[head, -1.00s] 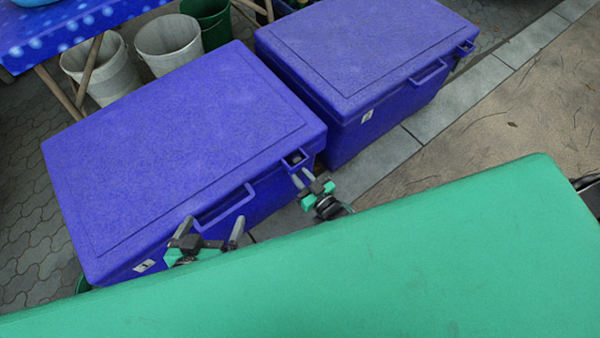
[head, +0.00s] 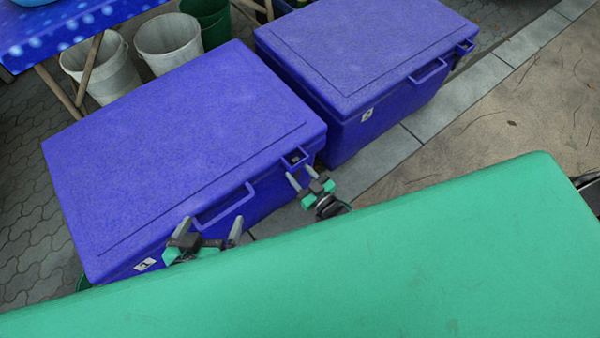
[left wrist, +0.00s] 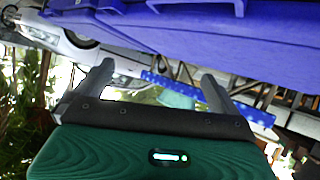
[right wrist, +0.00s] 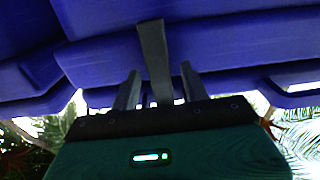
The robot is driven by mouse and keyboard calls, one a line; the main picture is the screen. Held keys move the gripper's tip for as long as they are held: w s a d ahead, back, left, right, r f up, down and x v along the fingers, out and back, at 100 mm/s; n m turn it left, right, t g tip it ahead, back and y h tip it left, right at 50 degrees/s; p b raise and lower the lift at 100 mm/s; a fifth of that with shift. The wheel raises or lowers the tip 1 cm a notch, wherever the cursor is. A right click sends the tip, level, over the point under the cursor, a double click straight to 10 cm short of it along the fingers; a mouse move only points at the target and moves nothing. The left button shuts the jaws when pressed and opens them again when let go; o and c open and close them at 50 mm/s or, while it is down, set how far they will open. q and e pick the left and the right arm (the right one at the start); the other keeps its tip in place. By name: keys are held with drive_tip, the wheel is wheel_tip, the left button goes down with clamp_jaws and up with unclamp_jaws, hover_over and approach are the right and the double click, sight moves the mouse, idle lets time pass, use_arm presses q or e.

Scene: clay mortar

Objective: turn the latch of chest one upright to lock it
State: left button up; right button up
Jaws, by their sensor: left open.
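Chest one appears to be the nearer blue chest (head: 180,140), lid closed; its small label (head: 146,264) is too blurred to read surely. A dark grey bar, likely its latch (right wrist: 154,58), hangs down from the blue body in the right wrist view. My right gripper (head: 302,176) is open below the chest's front right corner bracket. Its fingers stand on either side of the bar, with gaps visible; depth is hard to tell. My left gripper (head: 210,230) is open and empty by the chest's front handle (head: 222,206), lower than the lid.
A second blue chest (head: 365,50) stands to the right, behind a narrow gap. A large green surface (head: 400,250) fills the foreground and hides my arms. Whitish buckets (head: 168,46) and a blue-clothed table (head: 60,35) stand at the back left. Paving at right is clear.

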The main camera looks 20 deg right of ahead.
use_arm(q)
drive_tip(key=a+g+p, duration=0.1)
drive_tip(key=s+a+g+y, duration=0.1)
drive_tip(key=a, duration=0.1)
drive_tip(key=shift+a+y+p, duration=0.1)
drive_tip(key=shift+y+p, duration=0.2)
drive_tip(key=shift+p, duration=0.05)
use_arm(e)
drive_tip(key=v, duration=1.3)
drive_tip(key=shift+s, duration=0.4)
drive_tip(key=shift+w+r, duration=0.1)
drive_tip(key=shift+r, duration=0.05)
